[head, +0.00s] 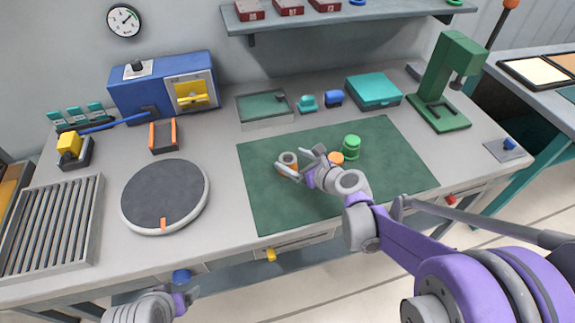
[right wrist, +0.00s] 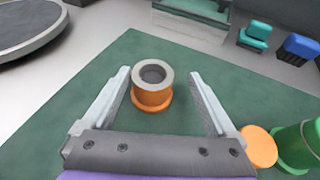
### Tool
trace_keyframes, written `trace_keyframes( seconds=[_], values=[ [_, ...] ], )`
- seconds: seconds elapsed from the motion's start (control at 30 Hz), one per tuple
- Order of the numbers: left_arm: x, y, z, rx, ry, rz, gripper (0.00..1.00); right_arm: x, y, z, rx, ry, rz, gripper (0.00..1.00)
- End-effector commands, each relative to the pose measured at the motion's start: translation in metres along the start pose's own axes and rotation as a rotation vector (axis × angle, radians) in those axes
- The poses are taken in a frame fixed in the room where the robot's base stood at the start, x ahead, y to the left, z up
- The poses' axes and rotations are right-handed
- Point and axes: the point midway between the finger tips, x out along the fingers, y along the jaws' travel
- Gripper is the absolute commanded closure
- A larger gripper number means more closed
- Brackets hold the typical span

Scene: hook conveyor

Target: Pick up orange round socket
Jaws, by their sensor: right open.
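The orange round socket (head: 287,160) stands upright on the green mat (head: 262,209), with a grey ring on top and a wider orange base. It also shows in the right wrist view (right wrist: 151,88). My right gripper (head: 296,166) is open. In the right wrist view its two fingers lie to the left and right of the socket, with gaps on both sides. The socket stands ahead, about level with the fingertips. My left gripper (head: 192,296) is at the bottom left of the head view, in front of the table, only partly in view.
A low orange round piece (head: 336,158) and a green cylinder (head: 351,146) stand on the mat to the right of the socket. A grey turntable (head: 165,193) is to the left. A tray (head: 264,108) and a teal box (head: 373,91) stand behind. The mat's front is clear.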

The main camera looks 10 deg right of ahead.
Motion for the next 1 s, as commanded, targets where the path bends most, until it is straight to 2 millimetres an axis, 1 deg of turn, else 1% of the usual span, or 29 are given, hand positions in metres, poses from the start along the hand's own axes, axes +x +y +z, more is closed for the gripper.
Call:
trace_keyframes(
  seconds=[0.07,0.23,0.33,0.43,0.67,0.7,0.87,1.0],
  values=[
    [0.0,0.0,0.0,0.0,0.0,0.0,0.17,0.007,0.002,-0.001,0.0,0.0,0.002,0.08],
    [-0.001,0.0,-0.001,0.0,0.001,0.0,0.17,0.032,0.009,-0.004,-0.001,0.0,0.004,0.08],
    [-0.002,0.0,-0.001,0.0,0.001,0.0,0.17,0.045,0.008,-0.003,0.0,0.0,0.002,0.08],
    [-0.002,0.0,-0.001,0.0,0.001,0.0,0.17,0.051,0.007,-0.004,-0.001,0.0,0.001,0.08],
    [-0.002,0.0,-0.001,0.0,0.001,0.0,0.17,0.052,0.007,-0.004,-0.001,0.0,0.0,0.08],
    [-0.002,0.0,-0.001,0.0,0.001,0.0,0.17,0.052,0.007,-0.004,-0.001,0.0,0.0,0.15],
    [-0.002,0.0,-0.001,0.0,0.001,0.0,0.17,0.052,0.007,-0.004,-0.001,0.0,0.0,0.44],
    [-0.002,0.0,-0.001,0.0,0.001,0.0,0.17,0.052,0.007,-0.004,-0.001,0.0,0.0,0.69]
  ],
)
